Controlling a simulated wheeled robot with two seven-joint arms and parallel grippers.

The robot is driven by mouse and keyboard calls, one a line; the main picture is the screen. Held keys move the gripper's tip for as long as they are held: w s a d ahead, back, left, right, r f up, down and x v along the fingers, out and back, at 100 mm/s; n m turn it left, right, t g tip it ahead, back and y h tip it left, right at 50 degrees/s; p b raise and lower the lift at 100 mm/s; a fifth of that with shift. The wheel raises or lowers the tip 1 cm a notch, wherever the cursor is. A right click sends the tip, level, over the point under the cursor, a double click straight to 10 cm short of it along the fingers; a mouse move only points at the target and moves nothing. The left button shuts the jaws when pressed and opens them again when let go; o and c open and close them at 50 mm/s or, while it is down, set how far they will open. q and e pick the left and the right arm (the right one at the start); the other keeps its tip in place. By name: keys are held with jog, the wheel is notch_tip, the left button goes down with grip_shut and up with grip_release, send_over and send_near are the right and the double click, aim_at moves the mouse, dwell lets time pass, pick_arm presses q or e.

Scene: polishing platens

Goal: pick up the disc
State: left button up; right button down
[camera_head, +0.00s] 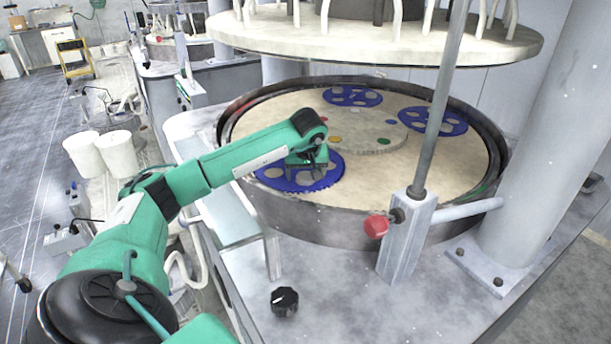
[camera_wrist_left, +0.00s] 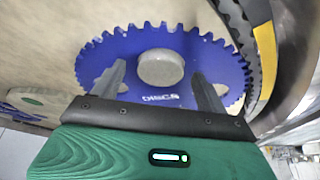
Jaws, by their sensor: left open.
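The near blue toothed carrier (camera_head: 270,180) lies flat on the pale platen under my left gripper (camera_head: 306,178). In the left wrist view the same carrier (camera_wrist_left: 205,52) shows lettering on its face and a round grey disc (camera_wrist_left: 161,68) at a hole in it. My left gripper (camera_wrist_left: 164,88) is open, its two fingers pointing at the carrier, one on each side of the grey disc. The fingers look apart from the disc; whether the tips touch the carrier I cannot tell. The arm hides part of the carrier in the head view. My right gripper is not in view.
Two more blue carriers, at the back (camera_head: 352,95) and right (camera_head: 433,122), lie on the platen (camera_head: 450,165). A dark raised rim (camera_head: 335,228) surrounds it. A large upper plate (camera_head: 370,45) hangs above.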

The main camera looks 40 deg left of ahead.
pick_arm(q)
jog(key=shift+f, duration=0.2)
jog(key=shift+s+f, duration=0.1)
jog(key=c, duration=1.1)
